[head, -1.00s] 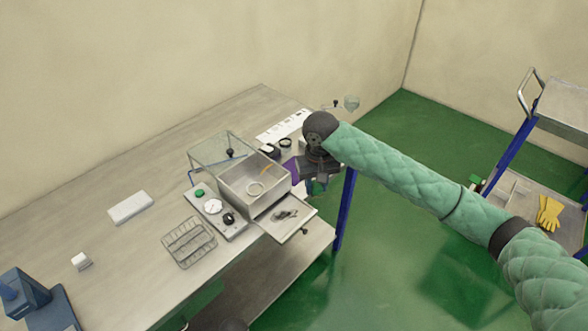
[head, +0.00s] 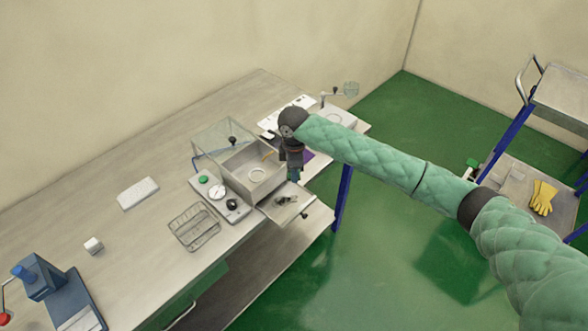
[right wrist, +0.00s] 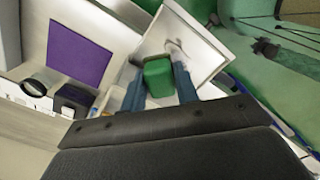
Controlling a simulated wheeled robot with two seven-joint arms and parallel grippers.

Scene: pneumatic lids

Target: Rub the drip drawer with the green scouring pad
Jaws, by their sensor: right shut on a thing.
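The drip drawer (head: 287,217) is pulled out from the front of the clear-lidded chamber (head: 250,172) in the head view, with a small dark smudge or object in it. Its pale tray (right wrist: 206,62) also shows in the right wrist view. My right gripper (head: 295,178) points down over the drawer's inner end, beside the chamber. In the right wrist view, the right gripper's two blue-grey fingers (right wrist: 158,88) are shut on the green scouring pad (right wrist: 158,76). The pad overlaps the drawer there; I cannot tell whether it touches. My left gripper is not in view.
A control panel (head: 222,198) and a wire basket (head: 194,228) stand left of the drawer. A purple sheet (right wrist: 78,54) lies behind my right gripper. A blue press (head: 40,277) stands at far left. A trolley holds yellow gloves (head: 542,197). Open floor lies right of the bench.

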